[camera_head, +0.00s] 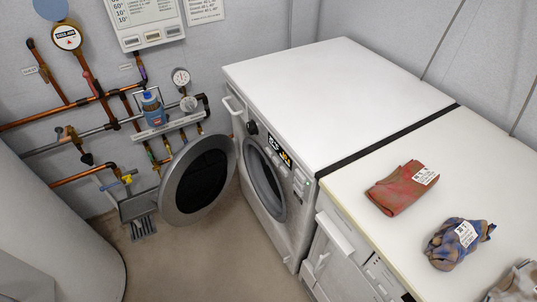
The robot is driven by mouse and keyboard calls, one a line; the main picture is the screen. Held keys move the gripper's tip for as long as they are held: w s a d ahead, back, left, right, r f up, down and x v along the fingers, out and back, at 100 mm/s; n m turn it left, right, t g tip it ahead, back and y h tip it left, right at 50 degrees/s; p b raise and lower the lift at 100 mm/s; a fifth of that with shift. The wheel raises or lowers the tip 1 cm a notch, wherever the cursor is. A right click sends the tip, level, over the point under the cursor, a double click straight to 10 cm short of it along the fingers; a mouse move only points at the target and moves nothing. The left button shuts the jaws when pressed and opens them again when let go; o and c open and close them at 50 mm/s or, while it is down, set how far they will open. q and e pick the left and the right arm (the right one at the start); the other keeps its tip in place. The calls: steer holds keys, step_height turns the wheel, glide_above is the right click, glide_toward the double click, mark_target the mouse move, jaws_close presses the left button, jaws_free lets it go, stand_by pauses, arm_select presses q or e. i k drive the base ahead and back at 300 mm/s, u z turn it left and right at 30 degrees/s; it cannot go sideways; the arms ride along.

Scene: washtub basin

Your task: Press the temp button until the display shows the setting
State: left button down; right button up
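A white front-loading washer (335,95) stands against the back wall, its front turned to the left. Its dark display (280,152) has white and yellow characters, too small to read surely. Small controls (300,183) sit beside the display on the front panel; I cannot tell which is the temp button. A dark round knob (252,128) is at the panel's far end. The round door (198,180) appears swung open to the left. A wall panel (143,20) lists degree values, partly cut off at the top. Neither of my grippers is in view.
A second white-topped unit (500,150) adjoins the washer at the right. A folded red cloth (402,188), a blue-brown cloth (455,245) and a pale cloth (517,283) lie on it, tagged. Copper pipes (70,115) and gauges line the left wall. The floor (215,255) in front is clear.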

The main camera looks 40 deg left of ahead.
mark_target(267, 150)
steer(key=u, duration=1.05)
steer(key=i, duration=0.4)
steer(key=z, duration=0.55)
